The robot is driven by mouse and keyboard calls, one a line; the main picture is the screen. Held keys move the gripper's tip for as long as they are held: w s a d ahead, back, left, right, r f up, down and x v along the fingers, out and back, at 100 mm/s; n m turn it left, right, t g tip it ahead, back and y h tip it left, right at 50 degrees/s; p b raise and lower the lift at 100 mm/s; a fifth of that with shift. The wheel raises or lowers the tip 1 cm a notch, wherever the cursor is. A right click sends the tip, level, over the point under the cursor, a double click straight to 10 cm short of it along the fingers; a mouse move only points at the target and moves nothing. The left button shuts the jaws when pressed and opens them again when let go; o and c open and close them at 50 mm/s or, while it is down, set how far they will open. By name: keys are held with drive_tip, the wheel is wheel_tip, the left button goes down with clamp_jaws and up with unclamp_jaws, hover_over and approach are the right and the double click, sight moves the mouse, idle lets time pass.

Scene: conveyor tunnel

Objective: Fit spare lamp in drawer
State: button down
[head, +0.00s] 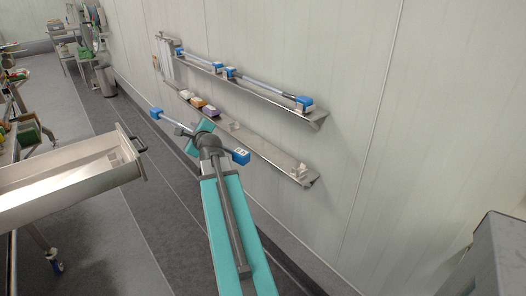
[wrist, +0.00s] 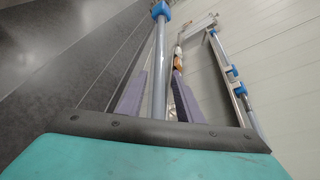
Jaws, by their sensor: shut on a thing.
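The spare lamp is a thin pale tube with blue end caps (head: 156,113). My gripper (head: 197,129) is shut on it and holds it in the air, between the drawer and the wall. In the wrist view the lamp's tube (wrist: 159,65) runs between the two grey fingers of my gripper (wrist: 157,85), with one blue cap at the top. Its other blue cap shows right of my wrist in the head view. The drawer (head: 70,178) is a long metal tray, pulled open at the left, with a dark handle at its end. Its inside is only partly visible.
An upper wall shelf (head: 262,94) carries other blue-capped lamps. A grey cabinet (head: 497,255) stands at the lower right. Clear floor lies beyond the drawer.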

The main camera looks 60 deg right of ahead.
drive_tip(key=s+d+f+m+h+b, duration=0.1)
drive_tip(key=s+d+f+b, duration=0.1)
drive_tip(key=s+d+f, duration=0.2)
drive_tip(key=s+d+f+g+h+b, duration=0.1)
drive_tip(key=s+d+f+b, duration=0.2)
drive_tip(key=s+d, duration=0.6)
drive_tip(key=s+d+f+m+g+h+b, duration=0.1)
drive_tip(key=s+d+f+b, duration=0.2)
drive_tip(key=s+d+f, duration=0.3)
drive_tip(key=s, duration=0.3)
drive_tip(key=shift+d+m, duration=0.3)
drive_tip(key=shift+d, duration=0.05)
drive_tip(key=shift+d, duration=0.1)
drive_tip(key=shift+d+r+x, duration=0.25)
drive_tip(key=shift+r+x, duration=0.2)
drive_tip(key=shift+x, duration=2)
drive_tip(key=shift+d+r+x, duration=0.25)
drive_tip(key=shift+r+x, duration=0.25)
drive_tip(key=shift+x, duration=1.9)
drive_tip(key=shift+d+r+x, duration=0.25)
drive_tip(key=shift+r+x, duration=0.2)
drive_tip(key=shift+x, duration=2)
drive_tip(key=shift+d, duration=0.1)
